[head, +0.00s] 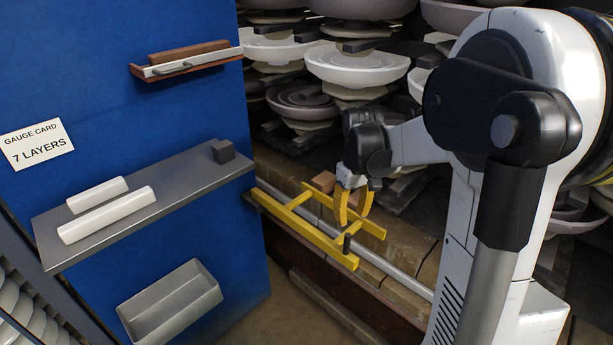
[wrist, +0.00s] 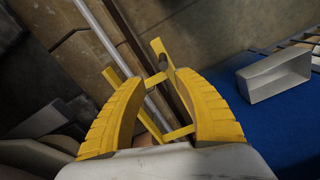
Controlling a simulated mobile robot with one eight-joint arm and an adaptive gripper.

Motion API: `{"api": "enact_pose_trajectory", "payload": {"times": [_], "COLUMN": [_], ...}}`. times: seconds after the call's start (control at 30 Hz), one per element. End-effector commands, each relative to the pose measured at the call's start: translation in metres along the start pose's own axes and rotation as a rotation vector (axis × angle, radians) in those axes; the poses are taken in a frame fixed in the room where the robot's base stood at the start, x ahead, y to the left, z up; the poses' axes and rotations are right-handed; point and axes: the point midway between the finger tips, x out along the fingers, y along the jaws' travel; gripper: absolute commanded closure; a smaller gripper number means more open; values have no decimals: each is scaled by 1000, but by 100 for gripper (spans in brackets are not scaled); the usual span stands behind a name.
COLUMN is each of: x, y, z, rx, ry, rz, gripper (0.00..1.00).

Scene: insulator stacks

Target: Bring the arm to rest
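My gripper (head: 353,218) hangs with its two yellow fingers pointing down, over or close to a yellow frame (head: 301,228) on the right of the blue panel. The fingers are apart. In the wrist view the gripper (wrist: 160,78) has its fingers spread on both sides of the picture, with nothing held between them. The yellow frame (wrist: 155,79) shows beyond them in that gap. I cannot tell whether the fingers touch the frame. My white arm is bent on the right of the head view.
A blue panel (head: 90,85) carries a grey shelf (head: 180,192) with two white bars and a dark block. A grey bin (head: 170,300) sits below, and a small rack (head: 187,62) above. Stacked pale insulators (head: 357,65) stand behind. A metal rail (head: 400,274) runs past the frame.

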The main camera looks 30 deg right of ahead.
Motion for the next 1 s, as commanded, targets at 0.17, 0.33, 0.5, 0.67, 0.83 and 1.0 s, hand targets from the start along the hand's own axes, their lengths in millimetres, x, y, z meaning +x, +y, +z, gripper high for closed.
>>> {"api": "enact_pose_trajectory", "payload": {"times": [0.17, 0.33, 0.5, 0.67, 0.83, 1.0], "x": [-2, -24, -60, -80, -85, -82], "y": [-2, -29, -83, -130, -167, -186], "z": [1, 10, 36, 67, 98, 116], "rx": [0, -1, 5, 14, 22, 30], "ry": [4, 66, 210, 363, 507, 593], "rz": [1, 25, 58, 63, 42, 16], "gripper": [62, 62, 62, 62, 62, 62]}}
